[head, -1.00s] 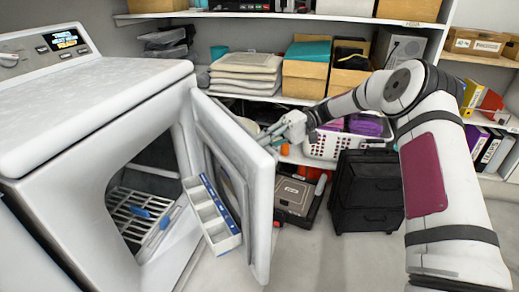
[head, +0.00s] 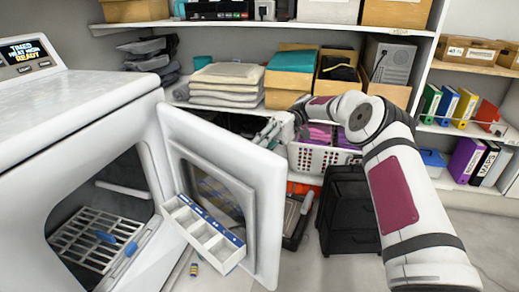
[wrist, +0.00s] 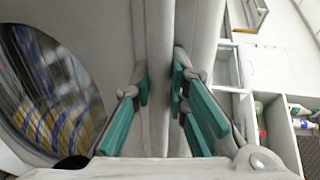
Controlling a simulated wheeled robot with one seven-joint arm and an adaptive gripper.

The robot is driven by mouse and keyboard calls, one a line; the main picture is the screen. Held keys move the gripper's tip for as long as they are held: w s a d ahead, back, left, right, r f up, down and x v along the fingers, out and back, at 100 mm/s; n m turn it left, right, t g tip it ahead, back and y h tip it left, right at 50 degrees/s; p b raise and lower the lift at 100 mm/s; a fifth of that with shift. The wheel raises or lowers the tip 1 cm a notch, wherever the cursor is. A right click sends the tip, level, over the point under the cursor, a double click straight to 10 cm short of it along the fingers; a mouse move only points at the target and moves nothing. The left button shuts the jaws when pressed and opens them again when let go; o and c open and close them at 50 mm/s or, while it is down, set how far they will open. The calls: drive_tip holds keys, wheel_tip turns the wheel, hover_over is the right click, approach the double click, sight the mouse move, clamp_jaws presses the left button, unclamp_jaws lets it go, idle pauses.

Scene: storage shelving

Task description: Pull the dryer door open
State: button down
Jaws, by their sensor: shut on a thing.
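The white dryer (head: 60,130) stands at the left in the head view, with its drum opening and a rack inside visible. Its door (head: 262,205) stands wide open, its inner face turned towards me. My gripper (head: 268,133) is at the door's far side, near its upper free edge, and partly hidden there. In the wrist view my gripper (wrist: 160,85) has its teal pads on either side of the door's edge (wrist: 158,40) and is shut on it. A round window (wrist: 50,90) shows to the left of the fingers.
A white compartment tray (head: 205,235) hangs by the door's inner face. Shelves with folded cloths (head: 228,85) and boxes line the back. The floor at the lower right is clear.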

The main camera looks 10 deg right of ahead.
drive_tip(key=c, duration=1.5)
unclamp_jaws()
drive_tip(key=shift+w+f, duration=0.1)
drive_tip(key=shift+c, duration=0.2)
